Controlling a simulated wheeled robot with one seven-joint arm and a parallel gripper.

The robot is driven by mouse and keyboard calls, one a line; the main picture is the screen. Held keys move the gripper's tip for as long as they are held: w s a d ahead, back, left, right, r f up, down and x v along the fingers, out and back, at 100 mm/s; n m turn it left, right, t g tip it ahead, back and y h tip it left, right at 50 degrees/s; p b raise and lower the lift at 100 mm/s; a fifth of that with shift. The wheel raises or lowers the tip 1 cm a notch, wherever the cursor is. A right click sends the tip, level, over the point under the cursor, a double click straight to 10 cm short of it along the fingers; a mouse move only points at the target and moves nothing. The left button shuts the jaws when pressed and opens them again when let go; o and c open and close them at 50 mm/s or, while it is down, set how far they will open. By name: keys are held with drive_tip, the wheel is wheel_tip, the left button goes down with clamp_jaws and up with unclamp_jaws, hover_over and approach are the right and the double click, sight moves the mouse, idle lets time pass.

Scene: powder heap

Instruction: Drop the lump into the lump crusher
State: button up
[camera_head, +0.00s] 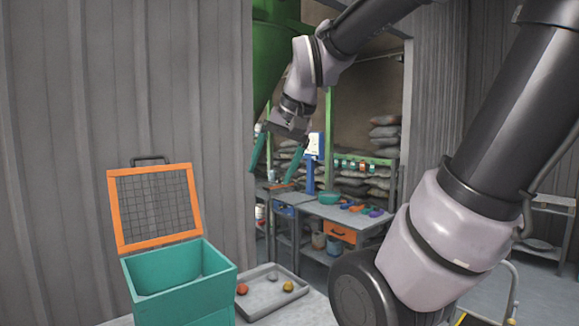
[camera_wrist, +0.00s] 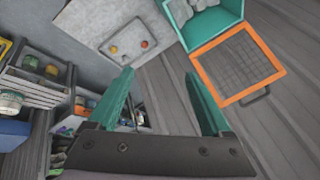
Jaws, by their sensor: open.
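A teal box with an open top (camera_head: 180,282), which looks like the lump crusher, stands at the lower left in the head view. Its orange-framed mesh lid (camera_head: 155,208) is tilted up behind it. The box (camera_wrist: 208,22) and lid (camera_wrist: 240,65) also show at the upper right in the wrist view. Which lump is meant, I cannot tell. My gripper (camera_head: 277,163) is open and empty, well above and behind the tray; its teal fingers (camera_wrist: 160,80) are apart.
A corrugated grey wall (camera_head: 80,120) stands behind the box. Through an opening, a workbench (camera_head: 340,212) carries a green bowl (camera_head: 330,198) and small coloured items. Stacked sacks (camera_head: 383,135) lie further back. The air between my gripper and the tray looks clear.

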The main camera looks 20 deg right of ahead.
drive_tip(key=shift+t, duration=0.8)
drive_tip(key=s, duration=0.1)
drive_tip(key=s+d, duration=0.2)
drive_tip(key=shift+s+d+r, duration=0.25)
drive_tip(key=shift+s, duration=0.05)
